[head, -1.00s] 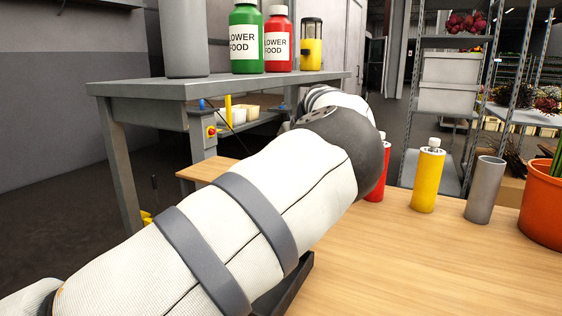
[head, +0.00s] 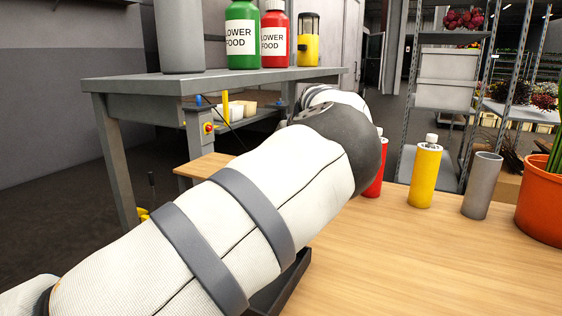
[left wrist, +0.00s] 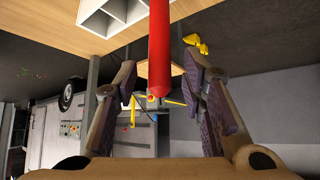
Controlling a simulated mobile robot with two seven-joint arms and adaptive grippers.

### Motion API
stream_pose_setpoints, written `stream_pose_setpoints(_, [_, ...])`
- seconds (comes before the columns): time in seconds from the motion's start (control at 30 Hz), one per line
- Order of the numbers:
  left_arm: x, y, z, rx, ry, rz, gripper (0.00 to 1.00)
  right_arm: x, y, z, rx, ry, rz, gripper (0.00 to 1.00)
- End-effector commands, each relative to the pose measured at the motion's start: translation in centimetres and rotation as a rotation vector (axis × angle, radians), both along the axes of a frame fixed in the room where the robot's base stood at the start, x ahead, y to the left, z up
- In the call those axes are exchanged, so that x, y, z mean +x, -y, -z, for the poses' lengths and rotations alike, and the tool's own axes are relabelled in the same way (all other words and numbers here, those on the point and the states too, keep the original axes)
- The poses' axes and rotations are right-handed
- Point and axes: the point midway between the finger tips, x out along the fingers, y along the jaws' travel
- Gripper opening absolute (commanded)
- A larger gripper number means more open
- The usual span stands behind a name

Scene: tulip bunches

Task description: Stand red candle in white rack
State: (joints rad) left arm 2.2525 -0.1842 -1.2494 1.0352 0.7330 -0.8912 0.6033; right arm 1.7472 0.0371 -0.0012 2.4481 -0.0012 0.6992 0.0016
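In the left wrist view, a red candle (left wrist: 159,45) runs down from the top edge between the two fingers of my left gripper (left wrist: 165,90). The fingers are apart, with a gap on each side of the candle. A white rack (left wrist: 117,14) with square openings is on the wooden surface at the top, left of the candle. In the head view, my left arm hides the left gripper and the rack. A red cylinder (head: 376,170) shows partly behind the arm; I cannot tell if it is the same candle. My right gripper is not in view.
A yellow bottle-like cylinder (head: 425,177), a grey cup (head: 482,186) and an orange pot (head: 541,211) stand along the right of the wooden table (head: 420,265). The table's front right is clear. A grey bench (head: 225,80) with bottles stands behind.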

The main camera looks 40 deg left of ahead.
Motion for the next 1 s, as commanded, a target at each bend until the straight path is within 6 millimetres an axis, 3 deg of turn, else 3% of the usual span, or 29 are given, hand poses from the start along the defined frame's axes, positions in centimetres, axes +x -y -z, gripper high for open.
stream_pose_setpoints(0.2, [-1.0,3.4,-4.7,0.000,0.008,0.003,0.37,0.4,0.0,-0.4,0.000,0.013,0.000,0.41])
stream_pose_setpoints(0.43, [-2.2,6.9,-8.4,0.001,0.005,0.003,0.37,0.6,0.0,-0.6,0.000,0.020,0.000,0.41])
stream_pose_setpoints(0.6, [-2.6,7.8,-9.4,0.000,0.001,0.001,0.37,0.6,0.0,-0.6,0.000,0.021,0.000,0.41])
stream_pose_setpoints(1.0, [-2.6,7.8,-9.3,0.000,0.001,0.001,0.37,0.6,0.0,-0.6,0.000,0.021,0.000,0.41])
